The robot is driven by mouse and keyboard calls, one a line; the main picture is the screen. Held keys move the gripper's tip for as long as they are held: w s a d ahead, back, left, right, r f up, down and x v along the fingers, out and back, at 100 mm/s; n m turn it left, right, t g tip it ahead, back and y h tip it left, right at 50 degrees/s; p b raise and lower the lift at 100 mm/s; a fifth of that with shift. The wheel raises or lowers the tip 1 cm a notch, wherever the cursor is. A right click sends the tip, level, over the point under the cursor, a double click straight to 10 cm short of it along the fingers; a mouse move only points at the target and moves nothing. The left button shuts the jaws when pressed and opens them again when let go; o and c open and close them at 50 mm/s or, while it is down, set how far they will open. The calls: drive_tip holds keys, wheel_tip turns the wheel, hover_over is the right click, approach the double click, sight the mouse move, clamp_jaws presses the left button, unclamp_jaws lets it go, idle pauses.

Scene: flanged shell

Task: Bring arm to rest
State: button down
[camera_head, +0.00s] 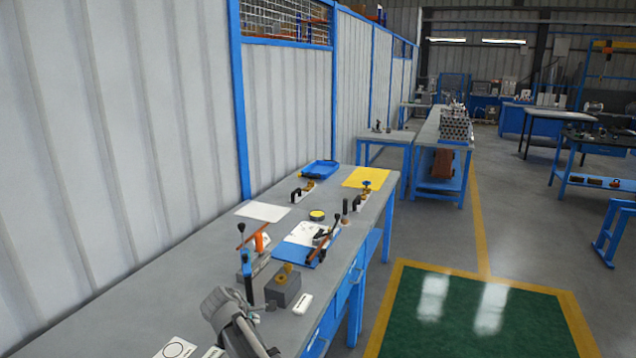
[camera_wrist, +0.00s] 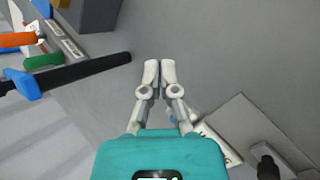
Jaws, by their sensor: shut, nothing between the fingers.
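My gripper (camera_wrist: 159,72) shows in the wrist view with its two pale fingers shut together and nothing between them. Its fingertips are over a bare grey surface. In the head view, part of my grey arm is at the bottom, low over the near part of the grey workbench (camera_head: 140,318). The fingers are hard to make out there. A grey block with an ochre part on top (camera_head: 283,287) stands just beyond the arm, and a small white piece (camera_head: 303,304) lies right of it.
A clamp with an orange handle (camera_head: 261,241) and a blue-topped post (camera_head: 247,262) stand close beyond my arm. In the wrist view a black rod (camera_wrist: 85,72) reaches in from the left. A corrugated wall (camera_head: 120,130) borders the bench. Open floor (camera_head: 405,258) lies right.

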drive_tip(key=s+d+f+m+g, duration=0.1)
drive_tip(key=s+d+m+g, duration=0.3)
drive_tip(key=d, duration=0.6)
drive_tip(key=s+d+f+m, duration=0.15)
drive_tip(key=d+m, duration=0.35)
drive_tip(key=d, duration=0.6)
drive_tip(key=s+d+m+g+y, duration=0.3)
drive_tip(key=s+d+m, duration=0.7)
drive_tip(key=d, duration=0.4)
drive_tip(key=shift+s+d+f+m+p, duration=0.15)
drive_tip(key=shift+s+f+m+p, duration=0.2)
drive_tip(key=shift+s, duration=0.45)
